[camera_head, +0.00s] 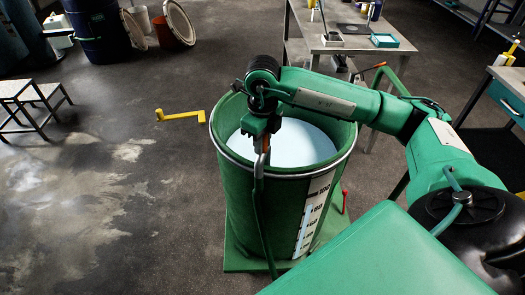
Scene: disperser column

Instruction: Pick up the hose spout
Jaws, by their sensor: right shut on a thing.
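A green drum (238,205) stands open on a green base and holds pale liquid. A thin metal hose spout (260,167) stands at its near rim, with a dark green hose (264,225) running down the outside. My right gripper (264,143) comes in from the right across the drum's opening. It points down over the near rim and is shut on the hose spout, hiding its upper end. I cannot tell whether the spout touches the rim. My left gripper is not in view.
A grey workbench (345,42) with a green tray (384,41) stands behind. A step stool (32,100) is at the left.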

